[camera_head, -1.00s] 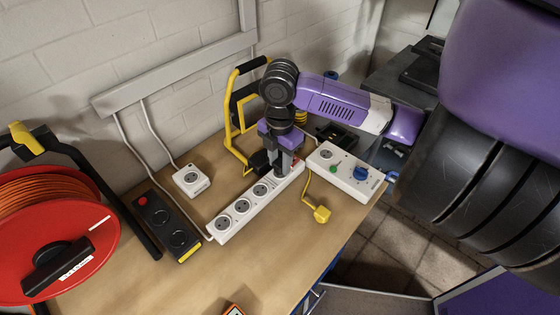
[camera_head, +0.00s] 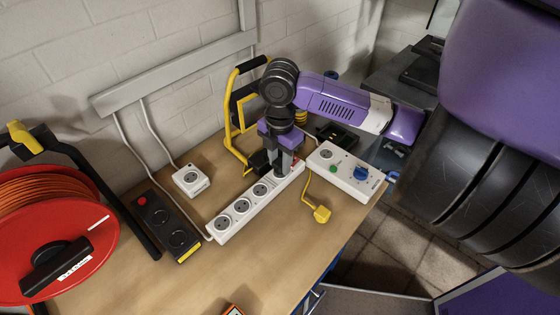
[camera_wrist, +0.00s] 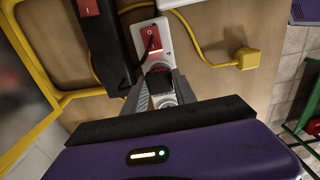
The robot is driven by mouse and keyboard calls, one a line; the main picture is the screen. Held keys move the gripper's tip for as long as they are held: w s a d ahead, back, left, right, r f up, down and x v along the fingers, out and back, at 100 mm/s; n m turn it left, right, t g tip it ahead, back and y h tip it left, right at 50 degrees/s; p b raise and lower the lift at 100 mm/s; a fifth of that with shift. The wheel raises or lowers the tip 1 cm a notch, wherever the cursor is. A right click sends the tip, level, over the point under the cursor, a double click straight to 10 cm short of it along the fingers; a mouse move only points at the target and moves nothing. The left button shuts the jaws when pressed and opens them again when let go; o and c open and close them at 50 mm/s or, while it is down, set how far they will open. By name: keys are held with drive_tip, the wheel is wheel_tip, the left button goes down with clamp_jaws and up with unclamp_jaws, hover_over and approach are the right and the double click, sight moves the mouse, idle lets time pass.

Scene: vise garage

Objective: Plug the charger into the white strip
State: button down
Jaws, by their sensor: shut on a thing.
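The white strip (camera_head: 236,218) lies at an angle on the workbench, with a row of round sockets along it. Its red switch (camera_wrist: 151,37) shows at the end of the strip in the wrist view. My gripper (camera_head: 283,172) points down over the switch end of the strip. In the wrist view my gripper (camera_wrist: 161,88) is shut on a small dark block, which appears to be the charger (camera_wrist: 160,79), with a thin black cord rising past the switch. The charger is right over the strip. The fingers hide its underside, so I cannot tell whether its pins are in a socket.
A black strip (camera_head: 166,226) and a white single-socket box (camera_head: 191,180) lie to the left. A white box with a blue knob (camera_head: 346,171) and a yellow plug (camera_head: 321,214) are to the right. A red cable reel (camera_head: 70,240) stands far left. The front bench (camera_head: 270,270) is mostly clear.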

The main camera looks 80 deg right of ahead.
sight(281, 163)
drive_tip(key=shift+f+b, duration=0.55)
drive_tip(key=shift+f, duration=0.05)
drive_tip(key=c, duration=0.9)
unclamp_jaws()
drive_tip(key=shift+r, duration=0.15)
wheel_tip(281, 163, up, 8)
drive_tip(key=shift+f, duration=0.2)
drive_tip(key=shift+s, duration=0.1)
